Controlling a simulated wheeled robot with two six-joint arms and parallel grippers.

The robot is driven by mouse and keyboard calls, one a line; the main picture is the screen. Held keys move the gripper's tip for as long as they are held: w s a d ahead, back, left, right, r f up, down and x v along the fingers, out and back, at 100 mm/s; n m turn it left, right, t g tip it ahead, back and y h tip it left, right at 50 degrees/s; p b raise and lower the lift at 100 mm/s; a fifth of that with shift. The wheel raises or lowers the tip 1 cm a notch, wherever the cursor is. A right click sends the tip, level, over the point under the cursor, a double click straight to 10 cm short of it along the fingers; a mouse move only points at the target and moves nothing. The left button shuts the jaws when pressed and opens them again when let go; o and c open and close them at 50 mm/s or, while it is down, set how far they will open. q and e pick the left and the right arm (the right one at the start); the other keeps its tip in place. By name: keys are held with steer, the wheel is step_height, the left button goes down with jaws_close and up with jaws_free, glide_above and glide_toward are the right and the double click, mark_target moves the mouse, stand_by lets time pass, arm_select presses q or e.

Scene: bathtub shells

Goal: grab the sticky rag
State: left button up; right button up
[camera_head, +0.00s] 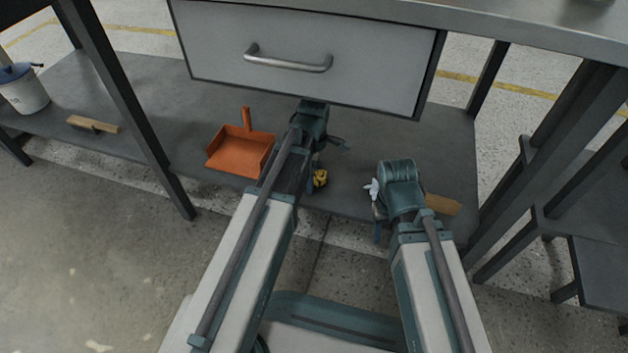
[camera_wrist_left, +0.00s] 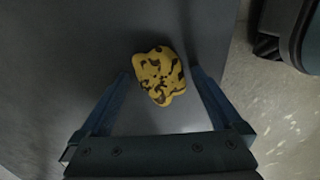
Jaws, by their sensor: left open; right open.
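The rag (camera_wrist_left: 160,76) is a crumpled yellow cloth with dark brown blotches. It lies on the dark grey lower shelf and shows in the head view as a small yellow patch (camera_head: 320,178), partly hidden by my left arm. My left gripper (camera_wrist_left: 158,84) is open above the shelf, with its fingers to either side of the rag in the left wrist view. I cannot tell whether they touch it. My right gripper (camera_head: 377,224) is open, near the shelf's front edge to the right, mostly hidden by its own wrist.
An orange dustpan (camera_head: 238,153) lies left of my left arm. A small white item (camera_head: 371,189) and a wooden piece (camera_head: 443,204) are beside my right wrist. A drawer (camera_head: 305,58) hangs overhead.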

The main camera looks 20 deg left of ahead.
mark_target(316, 176)
arm_select(q)
steer(key=c, duration=1.3)
steer(key=shift+r, duration=0.1)
steer(key=shift+r+p, duration=0.75)
steer(key=shift+p, duration=0.05)
steer(key=shift+s+d+r+p, duration=0.15)
steer(key=shift+r+p, duration=0.45)
steer(key=shift+s+d+r+p, duration=0.1)
steer(key=shift+d+r+p, duration=0.05)
steer(key=shift+r+p, duration=0.45)
steer(key=s+d, duration=0.2)
steer(key=d, duration=0.2)
steer(key=s+d, duration=0.3)
steer(key=d, duration=0.2)
steer(key=s+d+r+p, duration=0.1)
steer(key=s+d, duration=0.1)
steer(key=d, duration=0.2)
steer(key=shift+s+d, duration=0.2)
